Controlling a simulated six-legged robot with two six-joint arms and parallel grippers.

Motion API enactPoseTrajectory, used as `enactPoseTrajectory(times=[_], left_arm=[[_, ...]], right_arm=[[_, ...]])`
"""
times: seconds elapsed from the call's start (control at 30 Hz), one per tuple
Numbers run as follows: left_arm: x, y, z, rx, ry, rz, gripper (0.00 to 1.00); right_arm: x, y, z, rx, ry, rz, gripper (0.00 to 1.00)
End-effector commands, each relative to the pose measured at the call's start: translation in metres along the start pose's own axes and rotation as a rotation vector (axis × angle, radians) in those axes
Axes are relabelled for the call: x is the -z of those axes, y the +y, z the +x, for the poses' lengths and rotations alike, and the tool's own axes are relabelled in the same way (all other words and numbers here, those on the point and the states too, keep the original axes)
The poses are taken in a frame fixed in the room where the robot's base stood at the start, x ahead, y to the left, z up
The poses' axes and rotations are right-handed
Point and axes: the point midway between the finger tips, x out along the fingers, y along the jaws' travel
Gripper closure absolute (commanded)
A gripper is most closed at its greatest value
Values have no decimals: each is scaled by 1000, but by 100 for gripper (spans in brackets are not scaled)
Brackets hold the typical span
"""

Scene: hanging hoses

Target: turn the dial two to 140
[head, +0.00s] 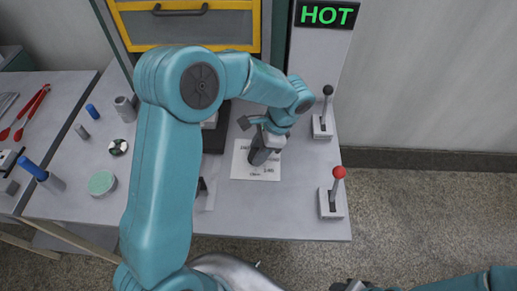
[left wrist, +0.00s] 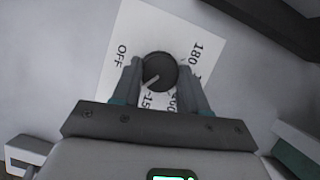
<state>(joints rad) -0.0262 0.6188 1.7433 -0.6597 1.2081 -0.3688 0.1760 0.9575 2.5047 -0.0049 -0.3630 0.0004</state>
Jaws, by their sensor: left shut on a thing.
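The dial's dark round knob (left wrist: 160,70) sits on a white plate printed with OFF, 180 and other numbers that my gripper partly hides. A pale pointer mark on the knob points to the lower left in the left wrist view. My left gripper (left wrist: 161,84) has one finger on each side of the knob and is shut on it. In the head view my left gripper (head: 260,157) reaches down onto the white dial plate (head: 241,170) on the bench and hides the knob. My right gripper (head: 349,287) is only partly in view at the bottom edge.
A lever with a black knob (head: 327,91) and one with a red knob (head: 338,173) stand on the bench's right side. A green HOT sign (head: 327,14) is behind. Small parts and a green-topped round tin (head: 101,183) lie at the left.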

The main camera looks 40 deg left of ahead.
Motion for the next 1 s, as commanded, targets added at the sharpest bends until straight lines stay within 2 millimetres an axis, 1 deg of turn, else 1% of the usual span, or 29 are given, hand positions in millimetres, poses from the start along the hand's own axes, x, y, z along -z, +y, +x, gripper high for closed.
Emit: enactPoseTrajectory(times=[0.2,0.4,0.93,0.97,1.0], left_arm=[[0,1,0,45,0,108,87],[0,1,0,68,0,164,87],[0,1,0,77,1,184,87],[0,1,0,77,1,184,54],[0,1,0,77,1,184,41]], right_arm=[[0,1,2,0,0,0,57],[0,1,3,0,0,0,57],[0,1,3,0,0,0,57],[0,1,3,0,0,0,57],[0,1,3,0,0,0,57]])
